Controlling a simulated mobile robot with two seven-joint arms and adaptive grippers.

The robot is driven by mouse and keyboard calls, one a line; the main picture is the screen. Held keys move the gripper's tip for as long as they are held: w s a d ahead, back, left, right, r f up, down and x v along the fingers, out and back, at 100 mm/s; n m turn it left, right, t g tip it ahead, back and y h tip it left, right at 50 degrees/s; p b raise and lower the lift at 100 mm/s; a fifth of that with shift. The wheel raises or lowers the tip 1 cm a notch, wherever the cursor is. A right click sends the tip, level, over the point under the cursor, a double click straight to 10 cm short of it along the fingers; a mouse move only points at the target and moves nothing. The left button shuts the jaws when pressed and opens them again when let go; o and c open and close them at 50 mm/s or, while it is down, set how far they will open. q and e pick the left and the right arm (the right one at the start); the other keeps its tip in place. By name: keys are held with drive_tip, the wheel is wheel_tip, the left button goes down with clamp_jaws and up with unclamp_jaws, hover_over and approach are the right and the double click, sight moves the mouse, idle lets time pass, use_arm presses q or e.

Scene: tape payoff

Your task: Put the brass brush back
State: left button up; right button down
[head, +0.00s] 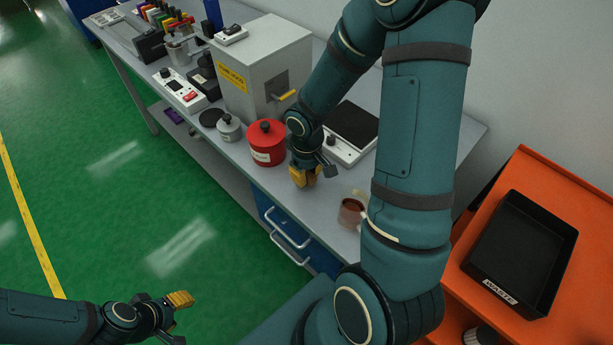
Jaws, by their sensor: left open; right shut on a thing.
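My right gripper (304,178) is shut, low over the grey bench top, right of a red lidded pot. A small orange-brown bit shows at its yellow fingertips. It seems to be part of the brass brush, but the fingers hide most of it, and I cannot tell whether it touches the bench. A clear cup with brown contents (350,213) stands on the bench to the right of this gripper, with a pale piece at its rim, partly behind my arm. My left gripper (178,312) is open and empty, over the green floor at lower left.
The red pot (266,142) and a small grey pot (228,128) stand close to the gripper. A grey box oven (262,68) and a flat black-topped device (352,128) are behind. A black waste tray (515,292) sits on an orange cart (572,193) at right.

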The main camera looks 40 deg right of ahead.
drive_tip(key=shift+w+f, duration=0.1)
drive_tip(key=shift+f, duration=0.5)
drive_tip(key=c, duration=0.9)
unclamp_jaws()
drive_tip(key=shift+f, duration=0.1)
drive_tip(key=shift+c, duration=0.2)
